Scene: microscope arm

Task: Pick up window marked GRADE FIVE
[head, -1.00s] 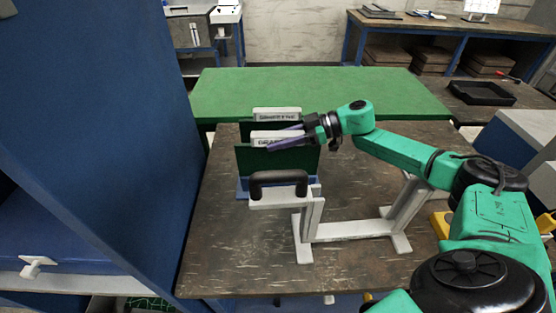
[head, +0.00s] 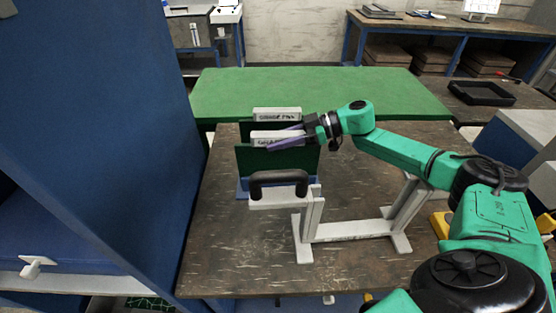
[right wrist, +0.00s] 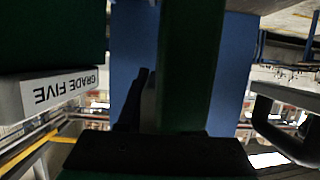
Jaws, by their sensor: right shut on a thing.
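Two dark green windows with white label bars stand one behind the other at the left of the table. The rear window (head: 277,114) carries the label GRADE FIVE, which shows upside down in the right wrist view (right wrist: 65,88). The front window (head: 250,160) has a label partly hidden by my fingers. My right gripper (head: 285,137) is shut on the front window near its label bar, one finger behind and one in front. In the right wrist view, a green slab (right wrist: 190,70) runs between the fingers. My left gripper is not in view.
A white block with a black handle (head: 278,180) stands in front of the windows. A pale metal frame (head: 350,230) stands on the brown table (head: 240,260) right of it. A blue wall panel (head: 100,120) rises close on the left. A green table (head: 320,90) lies behind.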

